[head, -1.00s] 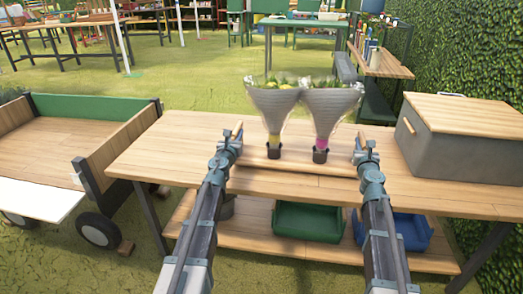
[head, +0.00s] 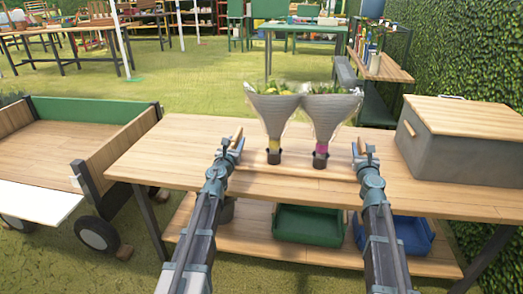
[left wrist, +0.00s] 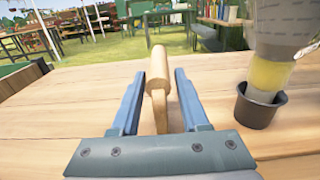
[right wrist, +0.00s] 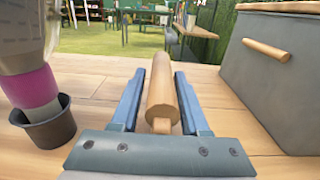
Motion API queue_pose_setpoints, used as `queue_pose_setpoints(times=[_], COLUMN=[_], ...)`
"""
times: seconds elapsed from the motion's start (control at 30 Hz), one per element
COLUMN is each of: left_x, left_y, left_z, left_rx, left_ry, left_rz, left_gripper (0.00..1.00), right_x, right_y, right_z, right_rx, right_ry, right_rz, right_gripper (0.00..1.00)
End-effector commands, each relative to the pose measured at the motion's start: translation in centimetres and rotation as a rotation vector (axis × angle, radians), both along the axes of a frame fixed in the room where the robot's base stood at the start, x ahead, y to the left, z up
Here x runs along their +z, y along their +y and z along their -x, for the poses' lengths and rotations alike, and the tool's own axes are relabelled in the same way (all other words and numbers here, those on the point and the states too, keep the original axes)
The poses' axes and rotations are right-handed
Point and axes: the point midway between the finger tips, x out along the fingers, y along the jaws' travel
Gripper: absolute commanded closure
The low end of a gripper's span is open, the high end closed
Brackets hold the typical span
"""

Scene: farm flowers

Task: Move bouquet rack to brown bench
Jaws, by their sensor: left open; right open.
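The bouquet rack (head: 297,163) lies level on the brown wooden bench (head: 150,158). It carries two paper-wrapped bouquets, one with a yellow band (head: 274,115) and one with a pink band (head: 325,115), upright in dark cups. My left gripper (head: 231,146) is open, with its fingers on either side of the rack's left wooden handle (left wrist: 158,80). My right gripper (head: 364,151) is open, with its fingers on either side of the right handle (right wrist: 162,90). A gap shows beside each handle in the wrist views.
A grey box with a wooden lid (head: 455,135) stands at the bench's right. Green (head: 308,225) and blue (head: 410,233) trays sit on the lower shelf. A cart (head: 80,135) stands left. The bench's left end is clear.

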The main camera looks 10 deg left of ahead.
Motion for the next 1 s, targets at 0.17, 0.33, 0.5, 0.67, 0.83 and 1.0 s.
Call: queue_pose_setpoints(times=[0.17, 0.33, 0.5, 0.67, 0.83, 1.0], left_x=[0.0, 0.0, 0.0, 0.0, 0.0, 0.0], left_y=[0.1, 0.1, 0.3, 0.3, 0.3, 0.3], left_z=[3.7, 7.3, 9.7, 10.2, 10.1, 10.1], left_rx=[0.000, 0.000, 0.000, 0.000, 0.000, 0.000], left_ry=[0.000, 0.000, 0.000, 0.000, 0.000, 0.000], left_rz=[0.000, 0.000, 0.000, 0.000, 0.000, 0.000], left_gripper=[0.55, 0.55, 0.55, 0.55, 0.55, 0.55], right_x=[0.0, 0.0, 0.0, 0.0, 0.0, 0.0], right_y=[0.0, 0.0, 0.0, 0.0, 0.0, 0.1], right_z=[0.0, 0.0, 0.0, 0.0, 0.4, 2.2], right_rx=[0.000, 0.000, 0.000, 0.000, 0.000, 0.000], right_ry=[0.000, 0.000, 0.000, 0.000, 0.000, 0.000], right_rz=[0.000, 0.000, 0.000, 0.000, 0.000, 0.000], right_gripper=[0.55, 0.55, 0.55, 0.55, 0.55, 0.55])
